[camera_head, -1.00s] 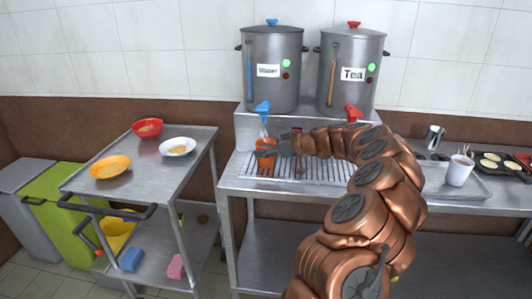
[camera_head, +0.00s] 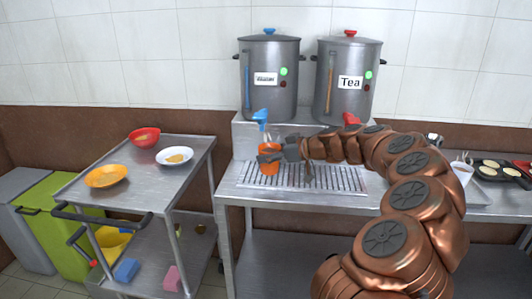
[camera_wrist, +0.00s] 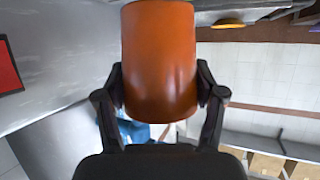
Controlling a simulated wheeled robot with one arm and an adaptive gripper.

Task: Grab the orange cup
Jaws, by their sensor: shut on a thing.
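The orange cup (camera_head: 269,164) is under the blue tap of the Water stockpot, at the left part of the metal drip grate (camera_head: 325,180). My gripper (camera_head: 279,155) reaches it from the right and is shut around it. In the wrist view the orange cup (camera_wrist: 160,62) fills the upper middle, with the two black fingers of my gripper (camera_wrist: 160,90) against its two sides. A stream seems to run from the blue tap (camera_head: 260,116) toward the cup. The cup's inside is hidden, and I cannot tell whether its base touches the grate.
Two steel stockpots, Water (camera_head: 270,80) and Tea (camera_head: 346,82), stand on a raised shelf behind. A steel cart (camera_head: 130,190) with bowls and plates stands at left. A white cup (camera_head: 462,170) and a pan with pale rounds (camera_head: 490,165) are at right.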

